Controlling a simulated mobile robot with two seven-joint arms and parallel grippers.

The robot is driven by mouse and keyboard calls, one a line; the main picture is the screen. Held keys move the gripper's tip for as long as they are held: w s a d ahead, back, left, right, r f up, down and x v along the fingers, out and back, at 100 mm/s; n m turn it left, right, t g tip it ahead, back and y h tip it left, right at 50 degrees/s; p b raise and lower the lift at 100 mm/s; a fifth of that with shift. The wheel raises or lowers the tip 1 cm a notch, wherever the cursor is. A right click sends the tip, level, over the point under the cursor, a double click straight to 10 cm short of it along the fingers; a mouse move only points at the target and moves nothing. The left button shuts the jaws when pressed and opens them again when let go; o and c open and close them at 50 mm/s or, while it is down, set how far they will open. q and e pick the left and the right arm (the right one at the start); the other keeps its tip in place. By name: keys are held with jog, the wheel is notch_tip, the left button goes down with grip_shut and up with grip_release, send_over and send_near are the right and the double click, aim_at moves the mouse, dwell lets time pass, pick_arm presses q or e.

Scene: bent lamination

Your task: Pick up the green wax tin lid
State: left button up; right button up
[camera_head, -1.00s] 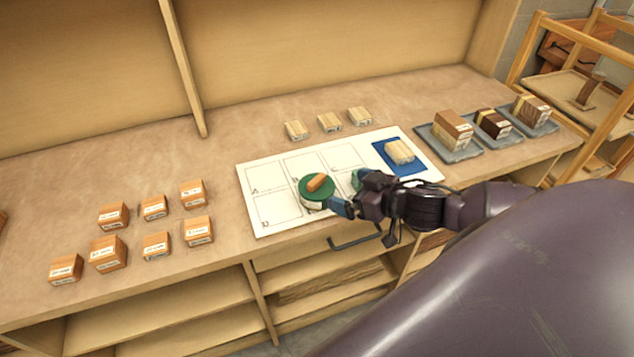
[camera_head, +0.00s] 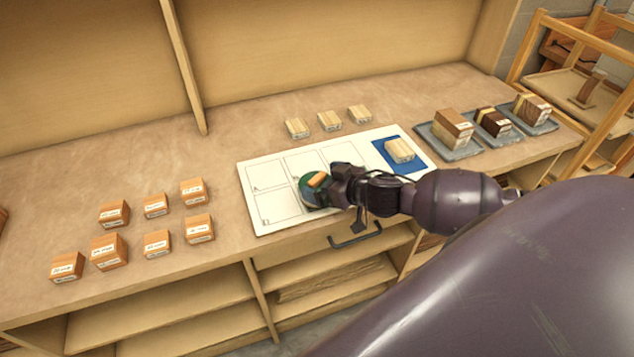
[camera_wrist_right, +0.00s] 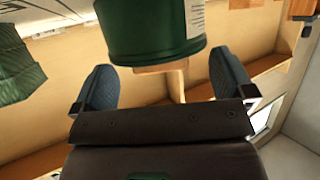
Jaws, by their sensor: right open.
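The green wax tin lid (camera_head: 308,195) is a round green disc on the white layout sheet, with a small orange-brown wooden piece (camera_head: 319,180) on top. My right gripper (camera_head: 330,191) is at its right side and hides part of it. In the right wrist view, a round green body with a white label, the tin or its lid (camera_wrist_right: 150,30), shows at the top middle. My open right gripper (camera_wrist_right: 165,85) has a finger to each side, with a visible gap to the green body. My left gripper is not in view.
The white sheet (camera_head: 262,177) has marked cells and a blue pad (camera_head: 388,165) under a pale block (camera_head: 400,150). Pale blocks (camera_head: 330,121) stand behind, labelled orange-brown blocks (camera_head: 109,252) left, grey trays (camera_head: 450,149) right. A green ridged object (camera_wrist_right: 15,65) shows in the right wrist view.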

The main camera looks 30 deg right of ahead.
jog(key=shift+x, duration=1.2)
